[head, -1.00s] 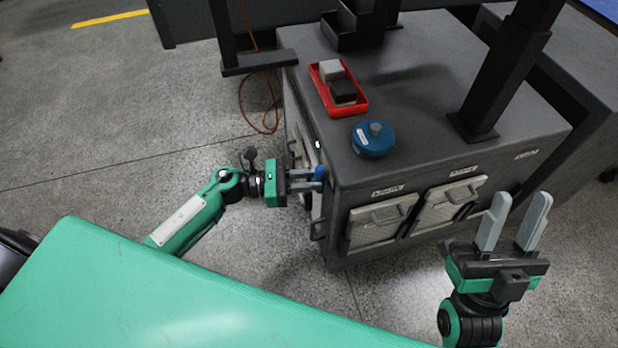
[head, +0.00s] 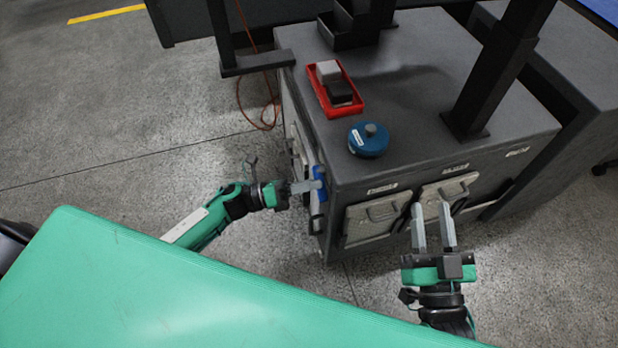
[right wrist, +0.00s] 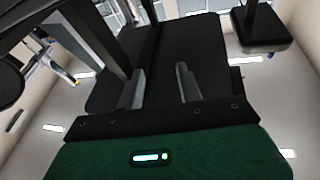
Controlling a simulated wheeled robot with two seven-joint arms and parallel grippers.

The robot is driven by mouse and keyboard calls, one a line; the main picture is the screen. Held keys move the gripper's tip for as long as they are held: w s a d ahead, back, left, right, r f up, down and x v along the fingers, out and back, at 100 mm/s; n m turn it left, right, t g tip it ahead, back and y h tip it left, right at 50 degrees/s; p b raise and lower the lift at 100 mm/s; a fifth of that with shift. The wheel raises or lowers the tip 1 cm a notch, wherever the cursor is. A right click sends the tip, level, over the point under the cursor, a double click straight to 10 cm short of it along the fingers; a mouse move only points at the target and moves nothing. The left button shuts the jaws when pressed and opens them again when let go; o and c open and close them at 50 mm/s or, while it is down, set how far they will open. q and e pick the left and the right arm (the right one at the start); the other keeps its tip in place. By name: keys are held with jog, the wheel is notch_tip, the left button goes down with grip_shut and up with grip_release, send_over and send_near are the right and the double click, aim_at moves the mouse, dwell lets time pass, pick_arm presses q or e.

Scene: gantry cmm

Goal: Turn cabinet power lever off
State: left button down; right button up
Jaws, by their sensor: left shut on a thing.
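The dark grey cabinet (head: 420,100) stands right of centre in the head view. The blue power lever (head: 319,180) is on its left side face, near the front corner. My left gripper (head: 316,186) reaches in from the left and is shut on the blue lever; its fingers hide part of it. My right gripper (head: 433,212) is open and empty in front of the cabinet's front drawers, fingers pointing up. Its two fingers also show apart in the right wrist view (right wrist: 160,88).
On the cabinet top are a red tray (head: 318,92) with a grey and a black block, and a blue round fixture (head: 369,140). Two drawers (head: 375,217) with handles face the right gripper. An orange cable (head: 266,112) hangs behind the left arm. Open floor lies at left.

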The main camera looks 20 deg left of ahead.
jog(key=s+a+f+g+p, duration=0.25)
jog(key=s+f+g, duration=0.35)
jog(key=f, duration=0.4)
pick_arm(q)
jog(key=shift+s+d+r+n+t+y+p, duration=0.15)
jog(key=shift+r+n+t+p, duration=0.3)
jog(key=shift+n, duration=1.15)
jog(key=shift+s+r+n+t+y+p, duration=0.25)
jog(key=shift+n+p, duration=0.35)
jog(key=shift+n, duration=1)
jog(key=shift+d+r+n+t+p, duration=0.15)
jog(key=shift+n+t+p, duration=0.35)
jog(key=shift+n, duration=1.1)
pick_arm(e)
jog(key=d+f+g+h, duration=0.1)
jog(key=d+g+h, duration=0.2)
jog(key=d+g, duration=0.2)
jog(key=shift+d+f+n+g+h, duration=0.15)
jog(key=shift+d+n+g+h, duration=0.15)
jog(key=shift+d, duration=0.45)
pick_arm(q)
jog(key=shift+a, duration=0.1)
jog(key=c, duration=1.2)
grip_release()
jog(key=shift+c, duration=0.2)
jog(key=v, duration=1.3)
jog(key=shift+s+a, duration=0.2)
jog(key=shift+a, duration=0.15)
pick_arm(e)
jog(key=shift+w+a, duration=0.1)
